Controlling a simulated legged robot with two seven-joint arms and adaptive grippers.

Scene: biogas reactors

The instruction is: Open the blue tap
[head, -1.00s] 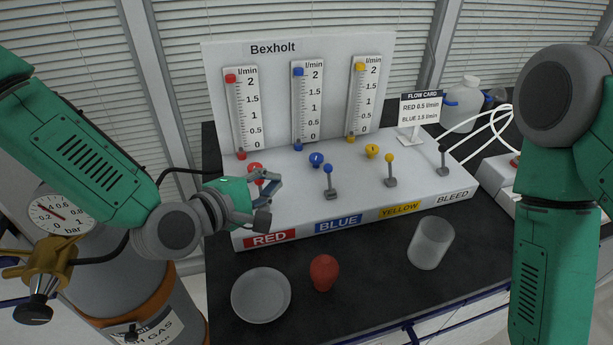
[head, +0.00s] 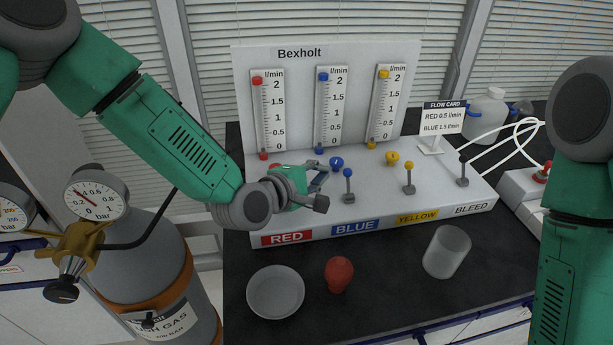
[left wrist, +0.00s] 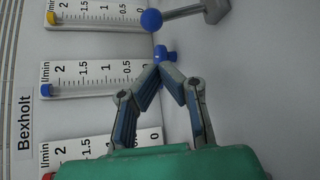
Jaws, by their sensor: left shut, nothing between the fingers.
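The white Bexholt panel has a blue winged knob (head: 336,163) below the blue flow scale. In front of it stands a blue-balled lever (head: 348,174) on a grey base, above the BLUE label (head: 354,227). I cannot tell which one is the tap. My left gripper (head: 322,182) is shut and empty, just left of both. In the left wrist view its fingertips (left wrist: 160,72) meet close to the blue knob (left wrist: 165,54); contact is unclear. The blue lever ball (left wrist: 151,20) is farther up there. My right gripper is out of view; only its arm shows.
The yellow knob (head: 392,158) and yellow lever (head: 409,178) stand to the right, then the bleed lever (head: 463,172). A grey dish (head: 275,292), red bulb-shaped object (head: 339,273) and clear cup (head: 447,251) stand on the black bench in front. A gas cylinder (head: 147,265) is at left.

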